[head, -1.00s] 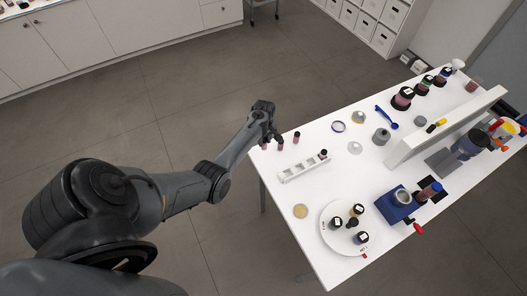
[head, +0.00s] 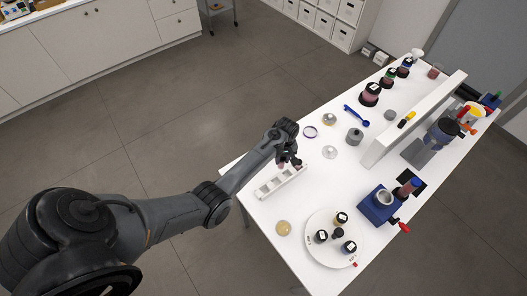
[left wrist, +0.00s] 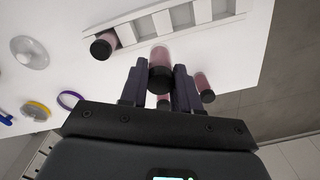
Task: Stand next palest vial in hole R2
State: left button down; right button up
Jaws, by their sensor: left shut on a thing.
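A long white rack with square holes (head: 268,189) lies on the white table; it also shows at the top of the left wrist view (left wrist: 124,34). One dark-capped pink vial (left wrist: 103,46) stands in its left end hole in the left wrist view; the other visible holes look empty. My left gripper (head: 287,161) is just beside the rack. In the left wrist view its fingers (left wrist: 160,80) are shut on a black-capped pink vial (left wrist: 160,54), close to the rack's edge. Two more pink vials (left wrist: 204,86) (left wrist: 164,102) stand on the table beyond; the gripper hides them in the head view.
A round white plate (head: 318,252) with several dark jars stands near the front. A blue device (head: 377,208) is right of it. Clear lids (head: 330,152), a grey jar (head: 354,137) and a blue spoon (head: 355,115) lie behind the rack. A white raised ledge (head: 412,121) crosses the right side.

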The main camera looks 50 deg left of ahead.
pick_arm(q)
jog(key=d, duration=0.1)
jog(key=w+d, duration=0.1)
jog(key=d, duration=0.1)
jog(key=shift+w+m, duration=0.25)
jog(key=shift+m, duration=0.05)
jog(key=shift+f+b, duration=1.75)
jog(key=shift+f, duration=1.55)
